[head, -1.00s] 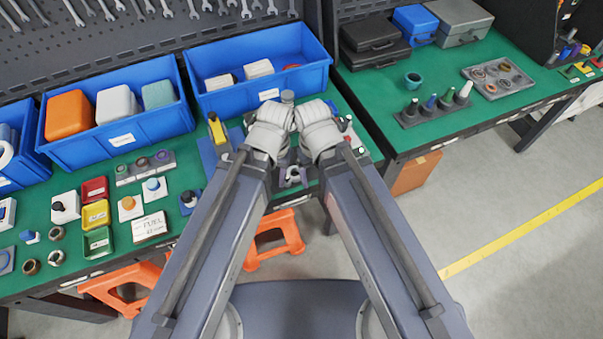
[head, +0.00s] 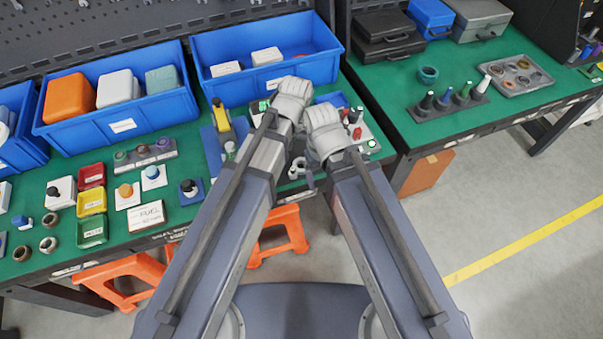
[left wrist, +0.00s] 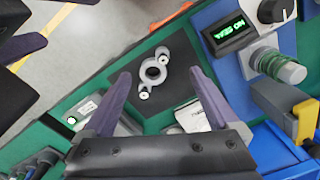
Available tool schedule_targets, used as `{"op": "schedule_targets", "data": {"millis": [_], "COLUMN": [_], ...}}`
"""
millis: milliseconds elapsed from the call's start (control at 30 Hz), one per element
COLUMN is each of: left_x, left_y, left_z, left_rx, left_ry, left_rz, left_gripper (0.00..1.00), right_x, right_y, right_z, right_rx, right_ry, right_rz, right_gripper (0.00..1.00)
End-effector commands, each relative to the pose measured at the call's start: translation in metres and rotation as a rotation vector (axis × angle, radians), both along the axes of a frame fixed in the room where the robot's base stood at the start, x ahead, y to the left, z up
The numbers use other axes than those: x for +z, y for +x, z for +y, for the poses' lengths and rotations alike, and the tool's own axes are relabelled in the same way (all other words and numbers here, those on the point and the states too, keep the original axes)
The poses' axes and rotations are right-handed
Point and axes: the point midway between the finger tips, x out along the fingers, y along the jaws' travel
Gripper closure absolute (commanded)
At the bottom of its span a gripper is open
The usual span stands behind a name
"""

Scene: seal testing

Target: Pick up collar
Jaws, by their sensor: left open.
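The collar is a grey ring with two eared lugs (left wrist: 153,72), lying on a dark plate (left wrist: 182,83) in the left wrist view. In the head view the collar (head: 297,168) shows partly between my forearms, near the table's front edge. My left gripper (left wrist: 160,74) is open and empty, its fingers spread on either side of the collar and apart from it in the picture. In the head view my left gripper (head: 292,98) is above the table; its fingers are hidden. My right gripper (head: 324,128) is close beside it, and its jaws are not clear.
A display reading NO SEAL (left wrist: 230,33) and a clear-capped fitting (left wrist: 278,66) stand beside the dark plate. A yellow-handled tool (head: 220,116) is on the left. Blue bins (head: 123,126) line the back. An orange stool (head: 280,236) is below the table edge.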

Motion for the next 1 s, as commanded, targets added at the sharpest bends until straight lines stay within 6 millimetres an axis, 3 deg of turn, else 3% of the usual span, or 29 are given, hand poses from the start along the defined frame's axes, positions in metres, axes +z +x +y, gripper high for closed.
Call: {"op": "schedule_targets", "data": {"millis": [33,200,367,667,1000], "left_x": [-0.017,-0.026,-0.026,-0.05,-0.058], "left_y": [0.017,0.034,0.033,0.033,0.034], "left_z": [-0.007,-0.016,-0.016,-0.017,-0.017], "left_rx": [0.025,0.078,0.083,0.082,0.081], "left_ry": [-0.01,-0.031,-0.033,-0.033,-0.033], "left_rz": [-0.003,-0.007,-0.008,-0.008,-0.008], "left_gripper": [0.0,0.0,0.0,0.0,0.0], "right_x": [-0.017,-0.026,-0.025,-0.05,-0.058], "right_y": [0.0,0.0,0.0,0.0,0.0], "right_z": [0.0,0.0,0.0,0.0,0.0], "right_rx": [0.002,0.006,0.006,0.006,0.006], "right_ry": [0.0,0.0,0.0,0.0,0.0], "right_rz": [0.0,0.001,0.001,0.001,0.001], "right_gripper": [0.17,0.17,0.17,0.17,0.17]}}
